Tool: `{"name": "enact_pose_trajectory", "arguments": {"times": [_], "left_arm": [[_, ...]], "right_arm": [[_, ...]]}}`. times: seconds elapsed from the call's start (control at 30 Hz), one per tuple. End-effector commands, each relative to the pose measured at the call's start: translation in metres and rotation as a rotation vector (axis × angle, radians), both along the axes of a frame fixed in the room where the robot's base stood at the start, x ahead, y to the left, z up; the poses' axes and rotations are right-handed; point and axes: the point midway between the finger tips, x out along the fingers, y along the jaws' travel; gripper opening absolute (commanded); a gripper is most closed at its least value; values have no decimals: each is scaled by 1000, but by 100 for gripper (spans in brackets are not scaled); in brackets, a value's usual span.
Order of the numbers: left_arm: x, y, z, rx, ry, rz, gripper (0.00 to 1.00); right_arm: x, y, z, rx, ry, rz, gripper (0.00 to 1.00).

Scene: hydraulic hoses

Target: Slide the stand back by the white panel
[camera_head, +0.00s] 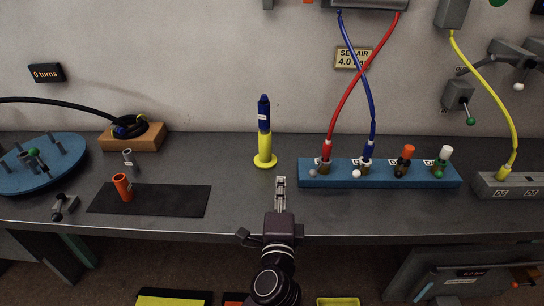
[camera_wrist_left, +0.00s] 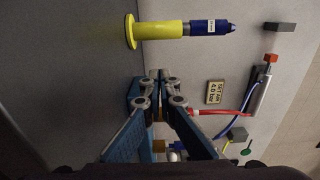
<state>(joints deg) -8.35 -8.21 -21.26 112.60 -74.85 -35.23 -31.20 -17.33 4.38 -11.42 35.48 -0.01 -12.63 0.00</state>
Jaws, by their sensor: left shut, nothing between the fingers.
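The yellow stand (camera_head: 264,150) stands upright on the dark bench, with a round base and a blue fitting (camera_head: 264,112) upright on top. A small white panel (camera_head: 263,117) shows on the blue fitting. My left gripper (camera_head: 280,180) is shut and empty, low in front of the stand and slightly right of its base, apart from it. In the left wrist view the stand (camera_wrist_left: 160,30) lies sideways at the top, and the gripper tips (camera_wrist_left: 158,76) are together, clear of it. My right gripper is not in view.
A blue manifold (camera_head: 385,182) with red and blue hoses stands close on the right. A dark mat (camera_head: 150,200) with an orange fitting (camera_head: 122,187) lies left. A wooden block (camera_head: 132,137) holds a black hose farther back. The bench between mat and stand is clear; the wall is behind.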

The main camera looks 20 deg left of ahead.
Motion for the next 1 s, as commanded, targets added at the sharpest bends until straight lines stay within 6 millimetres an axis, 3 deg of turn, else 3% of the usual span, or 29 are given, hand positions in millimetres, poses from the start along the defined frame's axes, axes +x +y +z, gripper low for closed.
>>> {"name": "enact_pose_trajectory", "arguments": {"times": [0.43,0.7,1.0], "left_arm": [[89,23,3,1,-1,1,0],[104,53,2,1,0,0,0],[106,57,1,-1,0,0,0]], "right_arm": [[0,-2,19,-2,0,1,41],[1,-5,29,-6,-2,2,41],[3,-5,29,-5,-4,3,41]]}}
